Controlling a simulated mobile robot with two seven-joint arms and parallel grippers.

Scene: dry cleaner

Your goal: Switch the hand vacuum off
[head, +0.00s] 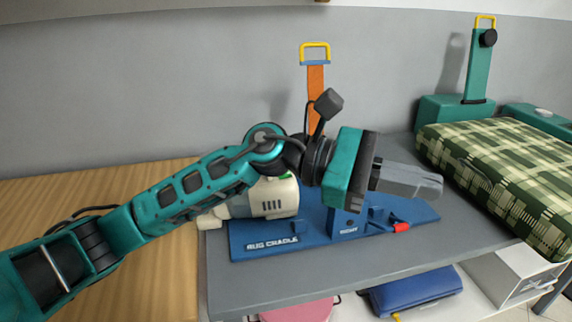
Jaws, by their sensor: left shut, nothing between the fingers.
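The hand vacuum (272,200) is a cream body with dark vent slots, lying on a blue cradle (262,243) marked "RUG CRADLE" on the grey table. My left arm and gripper cross in front of it and hide much of its upper and right parts. My left gripper (440,186) is shut and empty, pointing right above the right part of the cradle. A small red part (401,227) shows at the cradle's right, below the fingers. I cannot make out the vacuum's switch. My right gripper is not in view.
A green plaid folded rug (510,165) lies at the right. An orange post with a yellow handle (315,85) stands behind the cradle, and a teal post (478,75) stands at the back right. A blue case (415,288) lies below the table. The table's front strip is clear.

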